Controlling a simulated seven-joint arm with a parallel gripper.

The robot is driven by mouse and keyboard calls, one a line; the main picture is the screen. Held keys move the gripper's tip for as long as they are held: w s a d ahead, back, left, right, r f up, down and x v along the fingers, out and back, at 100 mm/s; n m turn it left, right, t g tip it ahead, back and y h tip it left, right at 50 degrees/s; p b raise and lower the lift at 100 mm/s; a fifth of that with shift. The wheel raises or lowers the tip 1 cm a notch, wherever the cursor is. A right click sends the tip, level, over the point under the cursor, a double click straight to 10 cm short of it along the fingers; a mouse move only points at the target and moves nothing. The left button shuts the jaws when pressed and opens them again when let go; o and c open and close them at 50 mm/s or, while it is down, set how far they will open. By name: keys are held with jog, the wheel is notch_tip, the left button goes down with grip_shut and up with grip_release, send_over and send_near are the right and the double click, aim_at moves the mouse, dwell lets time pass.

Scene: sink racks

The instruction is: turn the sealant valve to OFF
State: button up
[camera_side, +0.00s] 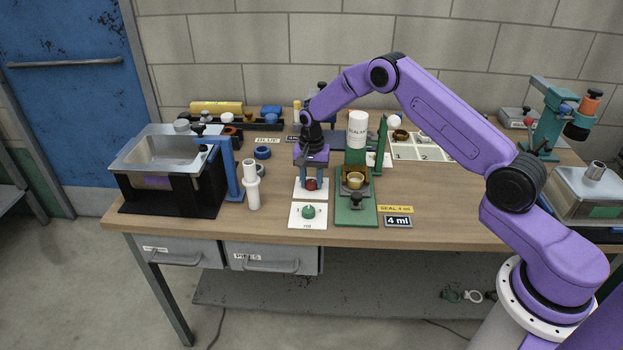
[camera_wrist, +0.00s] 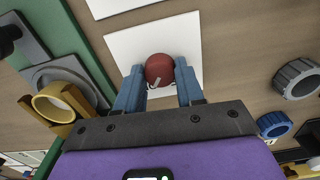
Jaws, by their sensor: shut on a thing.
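My gripper (camera_side: 311,178) points down with its blue fingers shut on a red round knob (camera_side: 311,184), which sits on a white card (camera_side: 301,194). In the wrist view, my gripper (camera_wrist: 158,82) has one finger on each side of the red knob (camera_wrist: 159,67); a pale mark shows on the knob, partly hidden. Any lettering on the card is too small or covered to read. Just right stands the green sealant stand (camera_side: 345,217) with a white bottle (camera_side: 358,129) labelled SEALANT and a yellow cup (camera_side: 355,180) below it.
A green knob (camera_side: 308,212) on another white card is in front of my gripper. A "4 ml" sign (camera_side: 398,221) lies at right.

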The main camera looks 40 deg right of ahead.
jog(key=n, duration=0.3)
jog(key=shift+n, duration=0.4)
jog(key=n, duration=0.3)
jog(key=shift+n, duration=0.3)
jog(key=n, duration=0.4)
jog(key=shift+n, duration=2.1)
jog(key=o, duration=1)
jog(key=shift+o, duration=0.2)
